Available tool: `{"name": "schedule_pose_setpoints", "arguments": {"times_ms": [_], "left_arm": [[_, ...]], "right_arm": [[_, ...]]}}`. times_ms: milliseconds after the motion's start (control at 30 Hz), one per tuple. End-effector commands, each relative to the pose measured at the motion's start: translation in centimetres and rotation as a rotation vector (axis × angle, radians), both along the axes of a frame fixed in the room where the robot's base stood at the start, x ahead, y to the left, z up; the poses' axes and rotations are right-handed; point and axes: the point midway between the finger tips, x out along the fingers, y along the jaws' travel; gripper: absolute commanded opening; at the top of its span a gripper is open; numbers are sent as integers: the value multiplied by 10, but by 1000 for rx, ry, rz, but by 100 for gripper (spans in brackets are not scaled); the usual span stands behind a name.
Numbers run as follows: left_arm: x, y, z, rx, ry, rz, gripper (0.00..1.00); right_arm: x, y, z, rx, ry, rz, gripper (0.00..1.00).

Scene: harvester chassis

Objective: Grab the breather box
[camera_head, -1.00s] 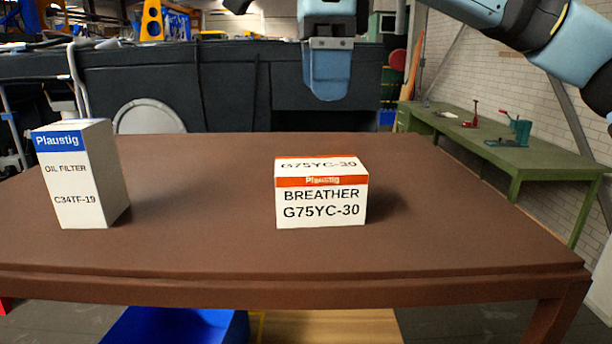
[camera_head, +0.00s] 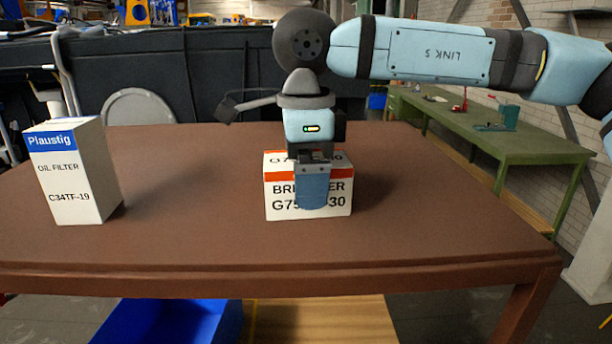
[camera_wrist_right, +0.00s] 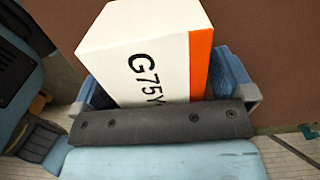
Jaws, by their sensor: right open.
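The breather box (camera_head: 280,205) is white with an orange-red band and stands on the brown table. My right gripper (camera_head: 312,185) is directly over it, pointing down. One blue finger hangs in front of the box's labelled face; the other finger is hidden in the head view. In the right wrist view the breather box (camera_wrist_right: 140,50) lies between the two blue fingers of the open right gripper (camera_wrist_right: 170,85). I cannot tell whether either finger touches it. My left gripper is not in view.
A white and blue oil filter box (camera_head: 75,180) stands at the left of the brown table (camera_head: 200,245). The table is clear between the two boxes and to the right. A green workbench (camera_head: 480,140) stands behind at the right.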

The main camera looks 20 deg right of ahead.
Motion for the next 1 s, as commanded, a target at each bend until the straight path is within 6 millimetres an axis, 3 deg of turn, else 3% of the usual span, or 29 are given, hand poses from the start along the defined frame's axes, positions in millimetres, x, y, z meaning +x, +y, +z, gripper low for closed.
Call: {"name": "schedule_pose_setpoints", "arguments": {"times_ms": [233, 467, 767, 1000], "left_arm": [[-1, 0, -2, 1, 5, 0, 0], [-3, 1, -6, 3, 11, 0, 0], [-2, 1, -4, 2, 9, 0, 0], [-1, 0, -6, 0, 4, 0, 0]], "right_arm": [[0, 0, -1, 1, 0, -1, 98], [0, 0, -1, 1, 0, -1, 45], [0, 0, 1, 1, -1, -1, 45], [1, 0, 23, 4, -3, -2, 45]]}}
